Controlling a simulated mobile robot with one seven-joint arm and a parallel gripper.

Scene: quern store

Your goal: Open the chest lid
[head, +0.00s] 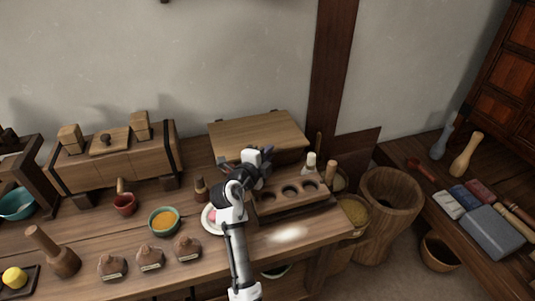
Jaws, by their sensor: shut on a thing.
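The chest is a low wooden box at the back of the bench, against the wall, in the head view. Its flat plank lid (257,133) shows from above, with small dark hinges along the back edge. My gripper (262,157) is at the lid's front edge, near its middle, and is shut on that edge. The fingertips are small and partly hidden by my wrist. My arm also hides much of the chest's front. I cannot tell whether the lid is raised at all.
A wooden rack with round holes (293,191) stands close to the right of my arm. A pale plate (211,222) and an orange-filled bowl (164,221) lie left of it. A large wooden press box (112,157) stands further left. A wooden post (335,70) rises behind, right.

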